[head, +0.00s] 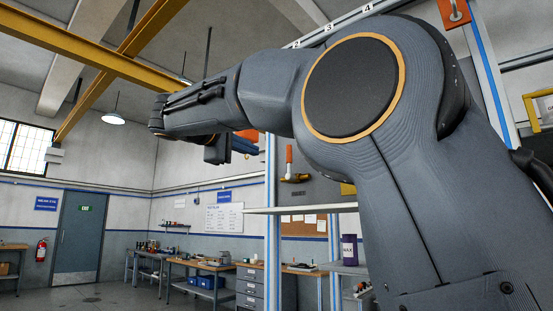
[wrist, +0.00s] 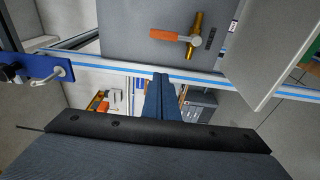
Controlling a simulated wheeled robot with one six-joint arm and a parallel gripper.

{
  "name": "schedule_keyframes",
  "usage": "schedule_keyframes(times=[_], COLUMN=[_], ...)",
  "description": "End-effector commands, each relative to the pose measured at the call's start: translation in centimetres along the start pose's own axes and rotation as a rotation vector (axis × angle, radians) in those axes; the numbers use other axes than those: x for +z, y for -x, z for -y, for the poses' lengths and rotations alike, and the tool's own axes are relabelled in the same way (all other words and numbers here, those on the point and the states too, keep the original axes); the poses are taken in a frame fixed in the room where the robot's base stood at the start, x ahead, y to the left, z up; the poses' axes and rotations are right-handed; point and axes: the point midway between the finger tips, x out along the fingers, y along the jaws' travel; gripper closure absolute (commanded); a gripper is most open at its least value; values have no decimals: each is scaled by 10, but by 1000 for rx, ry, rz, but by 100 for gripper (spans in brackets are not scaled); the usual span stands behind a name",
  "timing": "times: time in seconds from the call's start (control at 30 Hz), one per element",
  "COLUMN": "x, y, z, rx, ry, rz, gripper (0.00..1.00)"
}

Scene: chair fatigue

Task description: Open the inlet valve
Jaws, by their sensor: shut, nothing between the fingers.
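A valve with an orange lever handle (head: 289,154) and a brass body (head: 295,179) is on a grey panel in the head view. The wrist view shows an orange handle (wrist: 168,35) and brass body (wrist: 195,36) on a grey panel, the handle square across the body. Small dark lettering beside it is unreadable. My gripper (wrist: 160,76) is shut and empty, its blue fingers below the valve in the picture and apart from it. In the head view, my gripper (head: 245,146) is left of the valve, partly hidden by my arm.
A blue bracket with a metal lever (wrist: 50,72) is at the left of the wrist view. A light board (wrist: 268,55) stands out right of the panel.

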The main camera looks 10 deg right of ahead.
Motion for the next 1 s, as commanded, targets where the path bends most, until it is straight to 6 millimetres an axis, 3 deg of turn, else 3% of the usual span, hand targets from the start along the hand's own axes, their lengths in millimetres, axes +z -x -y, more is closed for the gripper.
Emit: schedule_keyframes(times=[0.27, 0.77, 1.0], x=[0, -1, 24], y=[-11, -98, -89], z=[-1, -2, -2], rx=[0, -1, -1], ry=[1, 2, 1], rz=[0, -1, -4], gripper=[100, 100, 100])
